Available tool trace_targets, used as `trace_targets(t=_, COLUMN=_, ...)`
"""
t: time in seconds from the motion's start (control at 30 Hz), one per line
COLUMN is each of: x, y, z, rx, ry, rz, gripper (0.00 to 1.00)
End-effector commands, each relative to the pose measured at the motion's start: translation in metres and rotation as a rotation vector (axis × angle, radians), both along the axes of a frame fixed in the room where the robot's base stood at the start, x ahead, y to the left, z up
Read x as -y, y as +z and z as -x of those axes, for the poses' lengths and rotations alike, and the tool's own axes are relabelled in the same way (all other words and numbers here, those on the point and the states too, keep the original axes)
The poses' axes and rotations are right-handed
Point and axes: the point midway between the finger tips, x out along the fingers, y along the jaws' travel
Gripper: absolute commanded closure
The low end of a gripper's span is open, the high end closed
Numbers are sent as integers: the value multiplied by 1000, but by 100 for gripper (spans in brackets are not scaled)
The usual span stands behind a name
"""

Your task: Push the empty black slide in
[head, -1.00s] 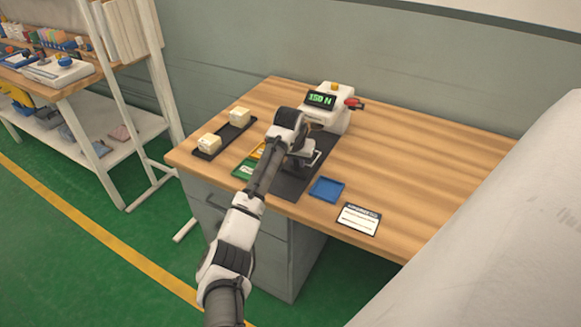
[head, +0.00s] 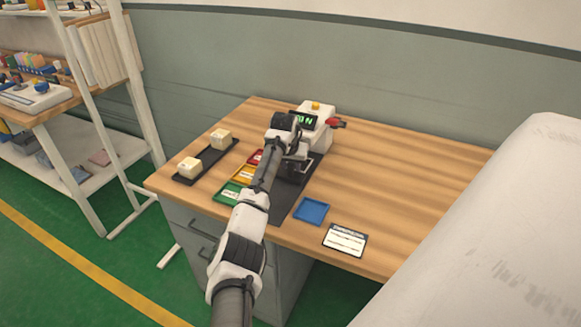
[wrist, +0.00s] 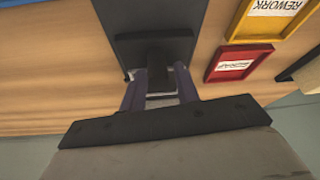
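The black slide (head: 284,207) is a dark flat strip on the table, running from the front edge towards the white tester (head: 322,133). In the wrist view its dark plate (wrist: 155,30) looks bare, with a dark upright piece (wrist: 160,75) at its end. My gripper (head: 297,165) is low over the slide, just in front of the tester, and hides part of both. In the wrist view my gripper (wrist: 160,80) has two purplish fingers on either side of the dark upright piece. I cannot tell whether they touch it.
Green (head: 230,193), yellow (head: 246,174) and red (head: 256,157) trays lie left of the slide. A black rack (head: 208,160) with two pale blocks is farther left. A blue tray (head: 311,210) and a label card (head: 345,240) lie right. The table's right side is clear.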

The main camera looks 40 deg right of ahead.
Motion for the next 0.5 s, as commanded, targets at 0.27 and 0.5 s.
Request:
trace_targets(t=0.27, x=-1, y=-3, z=1, rx=-5, ry=-1, rz=-5, gripper=59)
trace_targets(t=0.5, x=-5, y=9, z=4, rx=-5, ry=-1, rz=-3, gripper=59)
